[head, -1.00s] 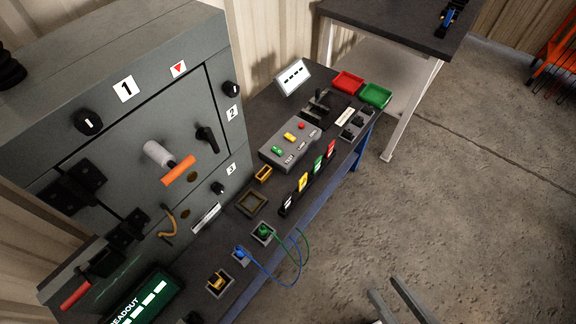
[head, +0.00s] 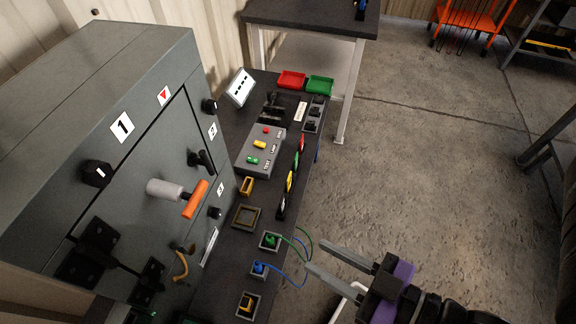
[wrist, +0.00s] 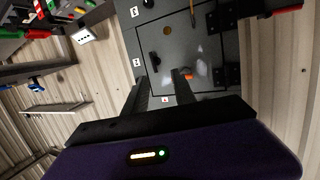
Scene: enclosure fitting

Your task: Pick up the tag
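Several tag-like plates stand in a dark rack along the bench's front edge in the head view: a red tag (head: 302,143), a green tag (head: 296,160), a yellow tag (head: 290,181) and a white-marked black tag (head: 282,207). I cannot tell which one is meant. My gripper (head: 315,256) is open and empty, in front of the bench and nearer to me than the rack, by the blue and green cables. In the wrist view its two fingers (wrist: 159,80) are apart, with the grey cabinet behind them.
The grey cabinet (head: 130,100) with an orange handle (head: 196,199) stands at left. On the bench are a button box (head: 262,150), a red tray (head: 291,79), a green tray (head: 320,85) and cable sockets (head: 270,241). A dark table (head: 310,18) stands behind.

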